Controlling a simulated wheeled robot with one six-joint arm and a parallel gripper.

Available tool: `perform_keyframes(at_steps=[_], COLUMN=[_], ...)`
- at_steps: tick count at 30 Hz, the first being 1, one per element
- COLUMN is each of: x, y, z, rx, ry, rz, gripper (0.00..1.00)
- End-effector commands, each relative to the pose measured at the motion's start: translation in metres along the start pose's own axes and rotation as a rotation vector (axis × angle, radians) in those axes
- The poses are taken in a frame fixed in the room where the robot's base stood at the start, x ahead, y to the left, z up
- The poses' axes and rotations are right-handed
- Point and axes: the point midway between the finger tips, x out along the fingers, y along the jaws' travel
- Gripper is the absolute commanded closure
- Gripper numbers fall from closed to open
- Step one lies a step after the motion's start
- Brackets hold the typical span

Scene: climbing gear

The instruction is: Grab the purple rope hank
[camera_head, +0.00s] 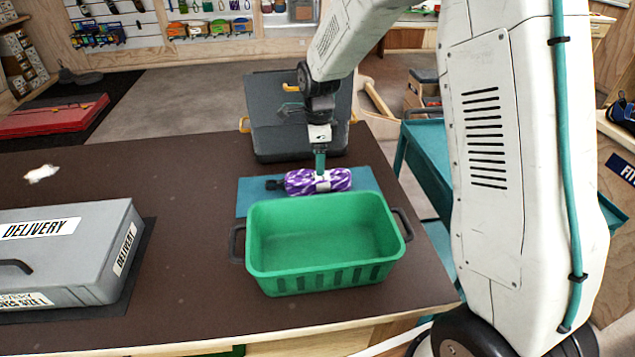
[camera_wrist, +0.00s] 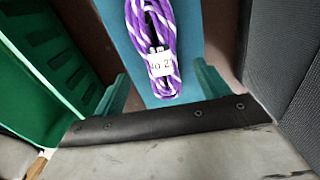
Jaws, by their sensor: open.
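The purple and white rope hank (camera_head: 337,180) lies on a teal mat (camera_head: 256,205) behind the green bin, with a dark piece at its left end and a white paper band. In the wrist view, the hank (camera_wrist: 168,30) and its printed band lie between my two teal fingers. My gripper (camera_head: 320,168) points down over the middle of the hank. In the wrist view, my gripper (camera_wrist: 162,88) is open, with gaps on both sides of the hank. I cannot tell exactly how high the fingertips are above the mat.
An empty green bin (camera_head: 320,277) with dark handles stands just in front. A dark grey case (camera_head: 285,140) with yellow latches is close behind. A grey delivery box (camera_head: 70,265) sits at the left. The brown tabletop (camera_head: 180,190) is clear between them.

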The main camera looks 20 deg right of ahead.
Motion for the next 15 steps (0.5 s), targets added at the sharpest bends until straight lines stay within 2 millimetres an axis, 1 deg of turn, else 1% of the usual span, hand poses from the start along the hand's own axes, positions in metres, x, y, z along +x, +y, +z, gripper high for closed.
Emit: perform_keyframes(at_steps=[1,8,12,15], x=[0.006,0.033,0.055,0.067], y=[0.000,0.001,0.002,0.001], z=[0.000,0.001,0.002,0.002], rx=[0.003,0.001,0.001,0.001], ry=[0.001,0.001,0.001,0.001], rz=[0.002,0.002,0.003,0.002], gripper=[0.25,0.25,0.25,0.25])
